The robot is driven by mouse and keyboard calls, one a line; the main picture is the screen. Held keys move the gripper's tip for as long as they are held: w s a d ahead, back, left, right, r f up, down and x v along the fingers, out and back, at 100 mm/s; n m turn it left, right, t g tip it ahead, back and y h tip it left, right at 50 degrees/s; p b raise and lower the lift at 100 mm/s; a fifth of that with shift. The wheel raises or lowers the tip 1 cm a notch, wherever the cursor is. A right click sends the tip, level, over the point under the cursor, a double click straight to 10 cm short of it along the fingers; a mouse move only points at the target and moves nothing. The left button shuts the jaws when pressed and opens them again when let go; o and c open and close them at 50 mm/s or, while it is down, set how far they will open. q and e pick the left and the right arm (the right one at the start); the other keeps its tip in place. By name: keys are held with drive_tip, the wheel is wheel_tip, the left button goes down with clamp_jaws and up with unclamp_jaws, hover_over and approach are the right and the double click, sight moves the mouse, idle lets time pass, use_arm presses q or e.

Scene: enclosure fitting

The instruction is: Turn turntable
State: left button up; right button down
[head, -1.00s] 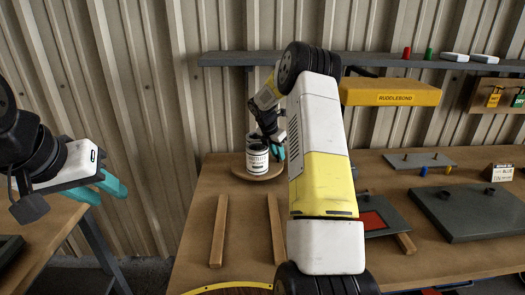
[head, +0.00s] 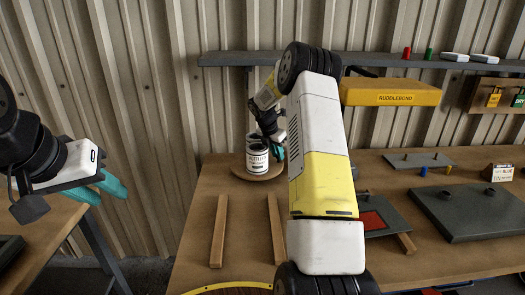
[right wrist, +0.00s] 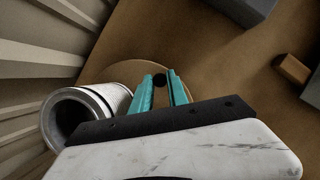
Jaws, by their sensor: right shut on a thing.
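The turntable (head: 241,175) is a round brown disc at the back left corner of the table. A white labelled tin (head: 257,158) stands upright on it. In the right wrist view the tin (right wrist: 103,101) lies left of my fingers, its dark open mouth toward the camera. My right gripper (head: 279,152) is at the right side of the tin. In the right wrist view, its teal fingers (right wrist: 162,88) are shut on a small dark knob (right wrist: 160,79) over the turntable (right wrist: 122,73). My left gripper (head: 103,190) is open and empty, away at the left.
Two wooden strips (head: 219,230) lie in front of the turntable. A grey plate with a red patch (head: 371,220) and a dark grey panel (head: 470,212) lie to the right. A yellow RUDDLEBOND box (head: 390,93) projects below the shelf (head: 225,59). The corrugated wall is close behind.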

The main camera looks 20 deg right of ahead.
sight(253, 164)
drive_tip(key=shift+s+a, duration=0.15)
drive_tip(key=shift+s, duration=0.05)
idle(0.7)
